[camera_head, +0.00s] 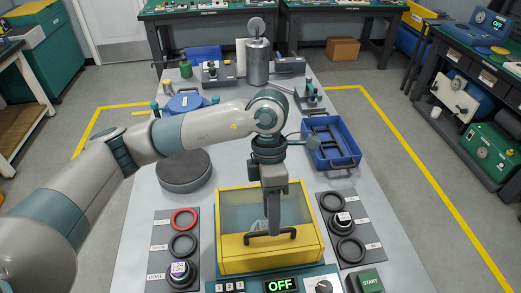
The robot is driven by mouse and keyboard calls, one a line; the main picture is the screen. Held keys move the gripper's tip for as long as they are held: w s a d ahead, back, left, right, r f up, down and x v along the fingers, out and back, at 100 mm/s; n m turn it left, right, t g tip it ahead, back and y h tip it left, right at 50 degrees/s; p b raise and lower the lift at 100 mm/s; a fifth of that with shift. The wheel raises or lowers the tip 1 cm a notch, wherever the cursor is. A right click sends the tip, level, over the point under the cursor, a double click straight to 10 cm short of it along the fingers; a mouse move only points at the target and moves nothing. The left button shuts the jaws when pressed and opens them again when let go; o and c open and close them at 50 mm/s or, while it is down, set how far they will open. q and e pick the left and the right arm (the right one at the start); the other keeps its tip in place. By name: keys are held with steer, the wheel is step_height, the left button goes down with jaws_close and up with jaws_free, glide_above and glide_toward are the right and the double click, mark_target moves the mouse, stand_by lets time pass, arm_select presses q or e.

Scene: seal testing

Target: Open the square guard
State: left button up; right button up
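The square guard (233,215) is a yellow-framed box with a clear top, standing at the near middle of the grey table. A black bar handle (256,239) runs along its front, and the guard looks closed. My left gripper (274,232) points down over the guard, its fingertips at the right part of the handle. I cannot tell whether the fingers grip the handle or only hang in front of it. Something round and pale inside the guard is partly hidden behind the gripper. My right gripper is not in view.
A grey disc (184,170) and a blue bin (331,143) stand behind.

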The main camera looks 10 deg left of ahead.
arm_select(q)
steer(key=shift+f+b, duration=0.75)
steer(key=shift+f, duration=2.1)
steer(key=c, duration=0.9)
steer(key=shift+w, duration=0.25)
jaws_close()
